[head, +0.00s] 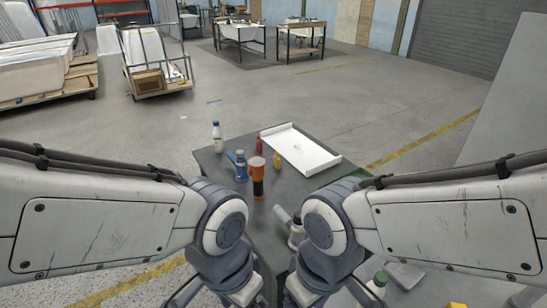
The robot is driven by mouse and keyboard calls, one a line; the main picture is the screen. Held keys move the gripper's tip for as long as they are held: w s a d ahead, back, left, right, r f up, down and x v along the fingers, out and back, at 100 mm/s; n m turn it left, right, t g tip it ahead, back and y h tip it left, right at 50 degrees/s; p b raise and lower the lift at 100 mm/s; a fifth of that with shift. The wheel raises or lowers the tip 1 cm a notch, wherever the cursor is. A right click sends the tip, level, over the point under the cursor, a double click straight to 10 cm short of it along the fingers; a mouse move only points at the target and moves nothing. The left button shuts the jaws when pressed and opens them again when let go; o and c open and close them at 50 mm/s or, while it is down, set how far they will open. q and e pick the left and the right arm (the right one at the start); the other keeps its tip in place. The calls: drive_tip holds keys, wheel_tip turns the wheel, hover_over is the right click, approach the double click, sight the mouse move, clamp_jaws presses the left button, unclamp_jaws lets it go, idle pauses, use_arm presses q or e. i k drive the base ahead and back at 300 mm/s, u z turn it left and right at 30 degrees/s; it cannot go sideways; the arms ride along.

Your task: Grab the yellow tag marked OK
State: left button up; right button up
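A small yellow item (277,160) stands on the dark grey table near the left edge of a white tray-like panel. It is too small to read any OK mark on it, and I cannot tell whether it is a tag. Another yellowish patch (457,305) shows at the bottom edge on the right, mostly cut off. My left gripper (228,290) and my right gripper (318,290) are at the bottom of the head view, both pointing down at the near side of the table. Their fingertips are cut off or hidden, and both are well short of the yellow item.
On the table (212,162) are a white bottle (217,138), a blue item (239,167), an orange-and-black tool (257,178), a small red bottle (259,146) and the white panel (300,150). A white bottle (296,232) lies between my wrists. Open floor surrounds the table's far side.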

sight(276, 161)
drive_tip(key=z, duration=0.05)
drive_tip(key=k, duration=0.45)
drive_tip(key=u, duration=1.1)
drive_tip(key=i, duration=1.5)
drive_tip(key=u, duration=0.55)
drive_tip(key=i, duration=1.5)
drive_tip(key=z, duration=1.15)
drive_tip(key=i, duration=0.95)
drive_tip(key=z, duration=1.2)
drive_tip(key=i, duration=0.25)
drive_tip(key=z, duration=0.1)
